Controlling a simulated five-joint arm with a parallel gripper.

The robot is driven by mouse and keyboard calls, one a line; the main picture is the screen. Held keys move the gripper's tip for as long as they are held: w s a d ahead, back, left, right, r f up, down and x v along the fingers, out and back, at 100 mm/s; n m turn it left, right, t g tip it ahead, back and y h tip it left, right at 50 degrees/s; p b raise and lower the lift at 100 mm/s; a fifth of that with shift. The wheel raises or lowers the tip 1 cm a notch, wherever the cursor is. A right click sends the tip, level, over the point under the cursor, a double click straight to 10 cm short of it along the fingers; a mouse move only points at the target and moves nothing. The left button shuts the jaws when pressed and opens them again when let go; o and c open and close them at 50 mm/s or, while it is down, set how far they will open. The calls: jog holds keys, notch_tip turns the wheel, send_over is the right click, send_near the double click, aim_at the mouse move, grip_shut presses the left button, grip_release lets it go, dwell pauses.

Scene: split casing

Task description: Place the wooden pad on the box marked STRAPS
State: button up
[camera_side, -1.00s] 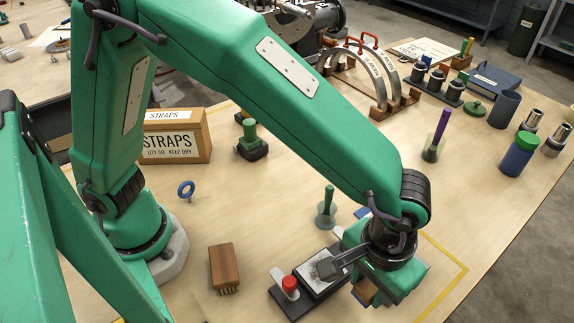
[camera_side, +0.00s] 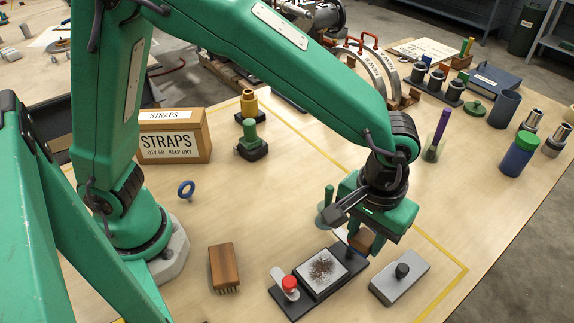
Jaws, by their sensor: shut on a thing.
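The STRAPS box (camera_side: 172,145) is a brown carton with white labels, standing at the left behind my arm's base. My gripper (camera_side: 362,243) is at the right of centre, pointing down, well away from the box. It is shut on a brown wooden block (camera_side: 364,241), which looks like the wooden pad and is held above the table. The gripper body hides much of it.
A dark tray (camera_side: 297,306) with a speckled plate (camera_side: 325,270) and red knob (camera_side: 289,282) lies just below. A grey block (camera_side: 399,283) with a black knob is right of it. A wooden brush (camera_side: 224,265), blue ring (camera_side: 186,189) and green-topped stand (camera_side: 251,142) lie leftward.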

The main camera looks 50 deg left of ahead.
jog(key=w+a+r+n, duration=0.2)
jog(key=a, duration=0.6)
jog(key=w+a+r+n, duration=0.2)
jog(key=a+r+n, duration=0.1)
jog(key=a, duration=0.5)
jog(key=w+a+r+n, duration=0.2)
jog(key=a, duration=0.6)
jog(key=s+a+r+n, duration=0.3)
jog(key=s+a, duration=0.3)
jog(key=a, duration=0.4)
jog(key=s+a+r+n, duration=0.3)
jog(key=s+a+n, duration=0.3)
jog(key=a, duration=0.5)
jog(key=shift+s+a, duration=0.15)
send_over(175, 111)
notch_tip(175, 111, down, 7)
jog(key=shift+r, duration=0.1)
jog(key=shift+f, duration=2.05)
